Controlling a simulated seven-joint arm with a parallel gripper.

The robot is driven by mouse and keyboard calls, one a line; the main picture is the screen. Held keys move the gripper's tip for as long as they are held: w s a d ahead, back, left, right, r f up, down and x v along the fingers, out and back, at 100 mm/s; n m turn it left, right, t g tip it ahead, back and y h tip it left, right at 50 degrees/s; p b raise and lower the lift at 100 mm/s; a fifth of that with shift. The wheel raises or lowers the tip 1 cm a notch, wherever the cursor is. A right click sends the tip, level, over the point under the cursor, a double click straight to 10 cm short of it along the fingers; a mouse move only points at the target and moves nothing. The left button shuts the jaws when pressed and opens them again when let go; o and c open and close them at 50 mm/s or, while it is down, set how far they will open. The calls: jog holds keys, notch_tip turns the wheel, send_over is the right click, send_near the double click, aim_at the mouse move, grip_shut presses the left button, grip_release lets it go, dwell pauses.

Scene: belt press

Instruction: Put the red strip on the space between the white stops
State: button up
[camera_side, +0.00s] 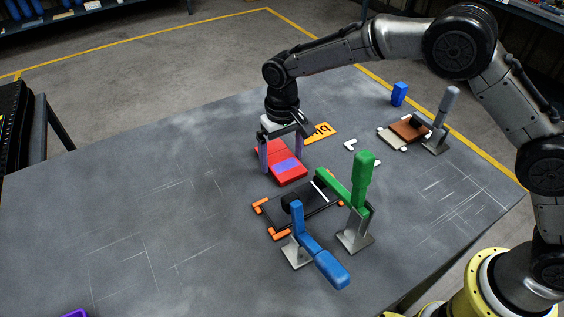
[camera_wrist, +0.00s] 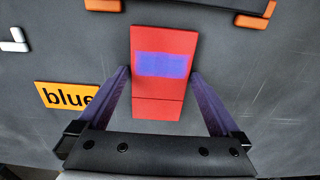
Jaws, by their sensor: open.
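The red strip (camera_side: 276,153) lies on the table with a purple-blue patch on its upper face. In the wrist view the red strip (camera_wrist: 165,108) is between my fingers, with a seam across its lower part. My gripper (camera_side: 284,162) is open and straddles the strip, one finger on each side. A white L-shaped stop (camera_side: 350,144) and another white stop (camera_side: 375,162) lie to the right, near a brown block (camera_side: 409,127) on a pale piece.
A black plate with orange corners (camera_side: 276,235) stands in front, with a blue-handled clamp (camera_side: 318,258) and a green-handled clamp (camera_side: 364,180). A grey-handled clamp (camera_side: 446,108) stands by the brown block. An orange label (camera_side: 322,132) and blue block (camera_side: 399,94) lie behind.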

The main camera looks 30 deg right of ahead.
aim_at(282, 161)
jog(key=c, duration=1.3)
notch_tip(282, 161, up, 10)
jog(key=shift+f, duration=0.1)
jog(key=shift+c, duration=0.3)
jog(key=shift+m, duration=0.4)
jog(key=s+d+f, duration=0.1)
jog(key=s+d, duration=0.1)
jog(key=d, duration=0.5)
jog(key=s+d+f, duration=0.2)
jog(key=s+d, duration=0.1)
jog(key=d, duration=0.4)
jog(key=s+d+f, duration=0.1)
jog(key=s+d, duration=0.1)
jog(key=d, duration=0.5)
jog(key=shift+s+d+f, duration=0.3)
jog(key=shift+s+f, duration=0.1)
jog(key=shift+f, duration=0.35)
jog(key=shift+w+n, duration=0.2)
jog(key=shift+n, duration=0.2)
